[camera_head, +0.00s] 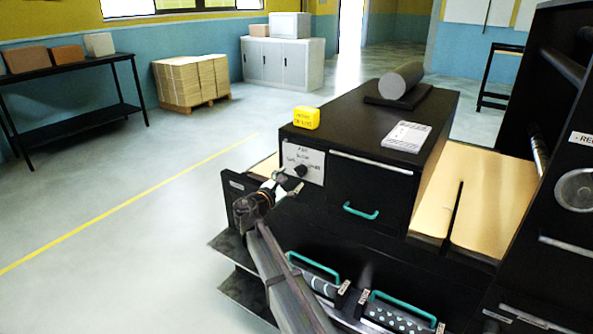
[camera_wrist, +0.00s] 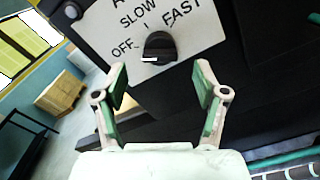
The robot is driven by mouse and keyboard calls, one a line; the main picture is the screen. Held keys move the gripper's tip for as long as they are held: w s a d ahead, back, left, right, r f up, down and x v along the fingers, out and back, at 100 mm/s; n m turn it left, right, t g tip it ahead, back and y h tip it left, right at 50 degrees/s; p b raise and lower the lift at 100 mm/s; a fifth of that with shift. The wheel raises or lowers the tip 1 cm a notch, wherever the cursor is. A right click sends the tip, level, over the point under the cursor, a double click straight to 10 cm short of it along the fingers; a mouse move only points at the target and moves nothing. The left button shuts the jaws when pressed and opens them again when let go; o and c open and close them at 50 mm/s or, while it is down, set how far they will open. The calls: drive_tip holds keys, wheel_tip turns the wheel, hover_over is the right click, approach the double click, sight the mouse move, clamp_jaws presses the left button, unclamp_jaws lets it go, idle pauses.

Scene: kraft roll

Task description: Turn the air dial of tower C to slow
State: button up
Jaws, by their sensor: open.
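The air dial (camera_wrist: 160,47) is a black knob on a white plate (camera_wrist: 98,22) marked OFF, SLOW and FAST. Its white mark is at the knob's lower left, on the OFF side. In the head view the plate (camera_head: 314,172) is on the front of a black cabinet, with the knob (camera_head: 300,170) at its lower part. My gripper (camera_wrist: 160,76) is open and empty, its green-padded fingers to either side of and below the knob in the wrist view, apart from it. In the head view my gripper (camera_head: 282,181) is just left of the knob.
A yellow block (camera_head: 306,118), a white card (camera_head: 406,136) and a grey roll (camera_head: 401,80) are on the cabinet top. A green drawer handle (camera_head: 361,211) is right of the plate. Green-handled drawers (camera_head: 314,269) are below. Open floor (camera_head: 130,230) is at left.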

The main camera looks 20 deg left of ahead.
sight(298, 173)
drive_tip(key=shift+w+d+p, duration=0.25)
drive_tip(key=shift+w+p, duration=0.05)
drive_tip(key=shift+w, duration=0.8)
drive_tip(key=shift+w+d+p, duration=0.2)
drive_tip(key=shift+w+p, duration=0.1)
drive_tip(key=shift+w, duration=0.8)
drive_tip(key=c, duration=1.1)
